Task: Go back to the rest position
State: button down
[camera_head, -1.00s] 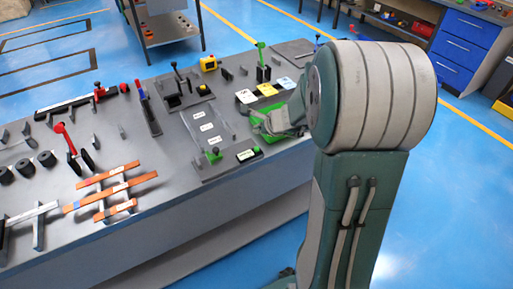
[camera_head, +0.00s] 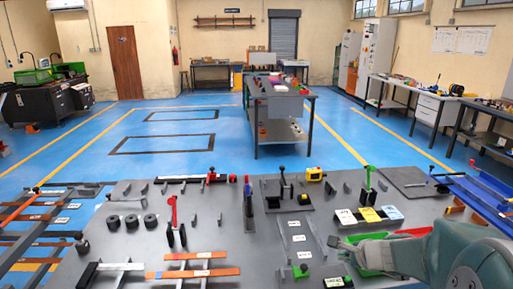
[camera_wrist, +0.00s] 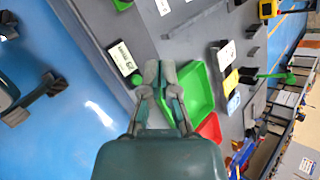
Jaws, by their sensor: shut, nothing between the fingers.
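My gripper (camera_head: 344,243) is at the lower right of the head view, at the end of my green-grey arm. It points left, above the right part of the grey bench (camera_head: 227,263). In the wrist view my gripper (camera_wrist: 161,70) has its two dark fingers together with nothing between them. A green tray (camera_wrist: 198,88) lies just to the right of the fingers in the wrist view, partly hidden behind them. I cannot tell the exact gap between fingers and tray.
The bench carries a red-handled lever (camera_head: 173,212), copper bars (camera_head: 192,273), several black cylinders (camera_head: 131,221), a yellow block (camera_head: 314,174) and white, yellow and blue labelled pads (camera_head: 369,215). A red tray (camera_wrist: 211,127) adjoins the green one. Blue floor (camera_head: 208,155) lies open behind the bench.

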jog(key=s+a+r+n+g, duration=0.2)
jog(key=s+a+r+n, duration=0.6)
jog(key=s+a+n, duration=0.35)
jog(key=s+d+r+n+h, duration=0.1)
jog(key=s+n+h, duration=0.2)
jog(key=s+n, duration=0.6)
jog(key=s, duration=0.3)
jog(key=shift+r+g, duration=0.3)
jog(key=shift+g, duration=0.1)
